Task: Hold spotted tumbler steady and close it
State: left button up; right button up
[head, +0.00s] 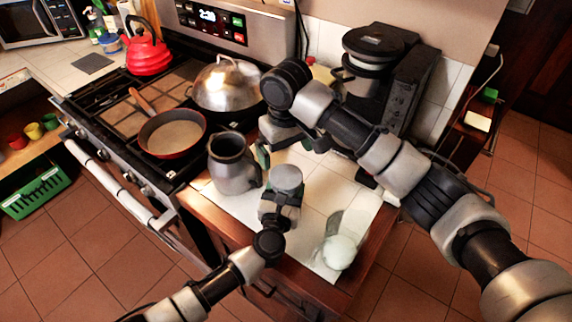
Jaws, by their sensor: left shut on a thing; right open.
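The spotted tumbler appears to be the dark grey, jug-shaped vessel (233,170) standing upright on the white-tiled counter, its top open and its inside dark. Spots are too small to make out. My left gripper (281,200) comes in low from the left, just right of the tumbler. It is shut, seemingly on the tumbler's right side, but its fingertips and the contact are hidden. My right gripper (284,138) reaches in from the right, above and behind the left one. It is open and empty, up and right of the tumbler's rim.
A white rounded object (339,251) stands near the counter's front right corner. A black coffee machine (400,85) stands behind my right arm. Left is the stove with a red-rimmed pan (172,134), a domed steel lid (228,84) and a red kettle (147,56). The tiles between are clear.

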jog(key=shift+r, duration=2.1)
pick_arm(q)
jog(key=o, duration=1.8)
jog(key=b+v, duration=0.2)
jog(key=v, duration=0.8)
jog(key=shift+s+a, duration=0.2)
jog(key=shift+s, duration=0.15)
pick_arm(e)
jog(key=shift+f, duration=0.95)
